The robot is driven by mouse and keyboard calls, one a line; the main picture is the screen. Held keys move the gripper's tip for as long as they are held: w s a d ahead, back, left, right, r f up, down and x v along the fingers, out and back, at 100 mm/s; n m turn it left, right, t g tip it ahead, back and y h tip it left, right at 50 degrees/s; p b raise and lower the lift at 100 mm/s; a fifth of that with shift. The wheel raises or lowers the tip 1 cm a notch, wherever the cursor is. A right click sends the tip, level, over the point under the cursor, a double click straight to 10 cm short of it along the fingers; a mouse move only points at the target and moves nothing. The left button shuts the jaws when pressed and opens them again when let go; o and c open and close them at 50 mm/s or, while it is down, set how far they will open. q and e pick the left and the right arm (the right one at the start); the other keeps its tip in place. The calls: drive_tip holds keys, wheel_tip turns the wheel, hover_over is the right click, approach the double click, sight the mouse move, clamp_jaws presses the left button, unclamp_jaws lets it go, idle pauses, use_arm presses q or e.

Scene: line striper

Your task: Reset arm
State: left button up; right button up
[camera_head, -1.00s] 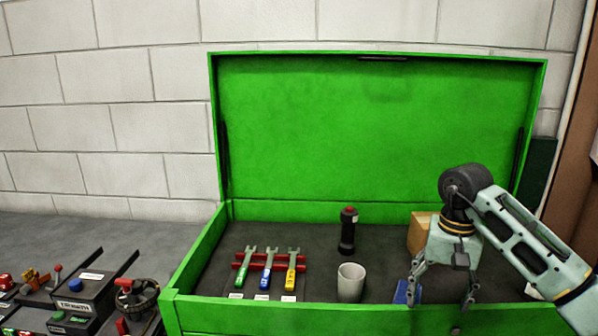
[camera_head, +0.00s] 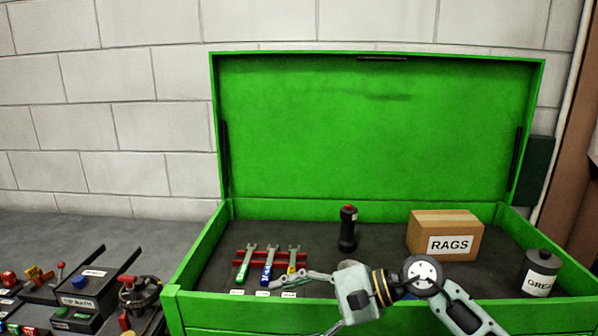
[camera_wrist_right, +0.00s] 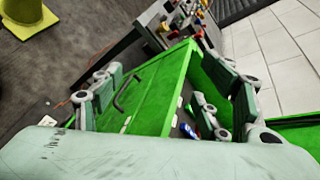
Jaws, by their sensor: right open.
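My right gripper (camera_head: 293,306) is in the lower middle of the head view, in front of the open green toolbox (camera_head: 190,262). Its fingers are spread, point left, and hold nothing. In the right wrist view the fingers of the gripper (camera_wrist_right: 165,97) stand apart, with the green toolbox front (camera_wrist_right: 150,92) between and beyond them. The upper finger overlaps the lower ends of the wrenches in the head view. My left gripper is not in view.
The box holds green (camera_head: 242,268), blue (camera_head: 267,270) and yellow (camera_head: 291,268) wrenches on a red rack, a dark flashlight (camera_head: 348,230), a RAGS carton (camera_head: 445,235) and a grease can (camera_head: 541,272). A light cup is mostly hidden. Controls (camera_head: 82,295) stand left.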

drive_tip(key=s+a+r+m+t+y, duration=0.1)
drive_tip(key=a+r+m+t+y, duration=0.3)
drive_tip(key=r+m, duration=0.3)
drive_tip(key=w+d+r+m+t+h, duration=0.1)
drive_tip(key=d+r+m+t, duration=0.1)
drive_tip(key=d+m+t, duration=0.5)
drive_tip(key=w+d+r+m+t, duration=0.15)
drive_tip(key=m+t, duration=0.35)
drive_tip(key=m, duration=0.6)
drive_tip(key=s+d+f+m+h, duration=0.2)
drive_tip(key=d+f+m+h, duration=1.3)
drive_tip(key=m, duration=0.8)
drive_tip(key=s+d+f+m+g+h, duration=0.25)
drive_tip(key=s+f+m+g, duration=0.45)
drive_tip(key=s+f, duration=0.55)
drive_tip(key=s+f+m+g+y, duration=0.1)
drive_tip(key=s+f+m+g, duration=0.3)
drive_tip(key=s, duration=0.3)
drive_tip(key=s+f+m+g+y, duration=0.1)
drive_tip(key=s+f+g, duration=0.2)
drive_tip(key=s+f, duration=0.4)
wheel_tip(320, 180, down, 23)
drive_tip(key=s+g, duration=0.1)
drive_tip(key=s, duration=0.1)
drive_tip(key=s+d+f+g, duration=0.1)
drive_tip(key=s+d+f, duration=0.1)
drive_tip(key=s+f, duration=1.5)
drive_tip(key=shift+s+d+h, duration=0.2)
drive_tip(key=shift+d+h, duration=0.05)
drive_tip(key=shift+h, duration=0.1)
